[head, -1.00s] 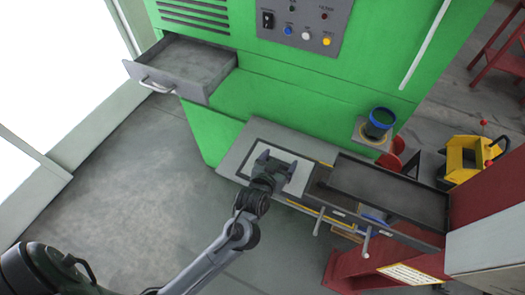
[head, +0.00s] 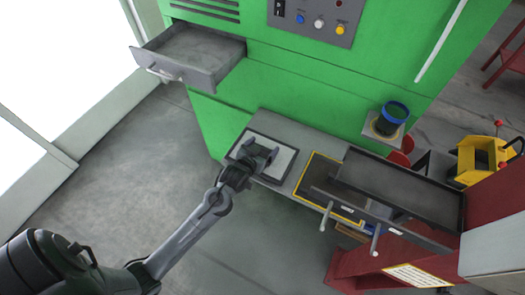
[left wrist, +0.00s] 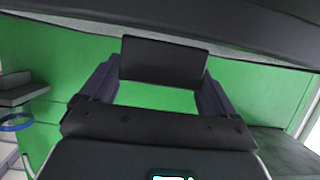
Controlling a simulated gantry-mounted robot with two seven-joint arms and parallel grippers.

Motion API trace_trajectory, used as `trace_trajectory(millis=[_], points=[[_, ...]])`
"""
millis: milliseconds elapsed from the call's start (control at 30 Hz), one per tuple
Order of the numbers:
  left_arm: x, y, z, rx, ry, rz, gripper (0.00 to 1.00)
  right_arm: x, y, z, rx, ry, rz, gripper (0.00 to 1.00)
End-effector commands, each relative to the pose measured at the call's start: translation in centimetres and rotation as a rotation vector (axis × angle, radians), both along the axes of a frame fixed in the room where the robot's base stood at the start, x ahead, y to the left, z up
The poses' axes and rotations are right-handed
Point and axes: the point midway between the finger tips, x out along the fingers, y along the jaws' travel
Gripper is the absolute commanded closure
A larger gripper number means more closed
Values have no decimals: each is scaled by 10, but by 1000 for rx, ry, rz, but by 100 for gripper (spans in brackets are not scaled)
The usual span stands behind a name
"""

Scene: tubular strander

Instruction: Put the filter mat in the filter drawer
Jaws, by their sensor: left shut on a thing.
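The filter mat (head: 282,158) is a pale sheet in a dark frame, in the middle of the head view. My left gripper (head: 258,153) is shut on it at its upper left part. In the left wrist view a dark plate (left wrist: 165,60) sits between the two fingers; a dark slab with a pale edge spans the top. The filter drawer (head: 195,50), grey with a light handle, stands open and looks empty. It is above and left of the mat in the head view. My right gripper is not in view.
The green machine (head: 300,75) with its button panel (head: 315,20) stands behind. A grey shelf (head: 325,140) carries a yellow-outlined area (head: 318,178) and a dark tray (head: 400,185) to the right. A blue-rimmed cup (head: 390,118) stands farther right. The floor at left is clear.

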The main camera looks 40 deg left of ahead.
Motion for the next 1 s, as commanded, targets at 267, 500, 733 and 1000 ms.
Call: trace_trajectory(millis=[267,500,733,1000], points=[[0,0,-19,-1,0,0,44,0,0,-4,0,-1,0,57],[0,0,-21,0,0,0,44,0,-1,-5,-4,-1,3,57],[0,-1,-22,0,0,0,0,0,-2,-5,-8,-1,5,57],[-3,-1,-18,-1,1,-1,0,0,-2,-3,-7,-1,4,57]])
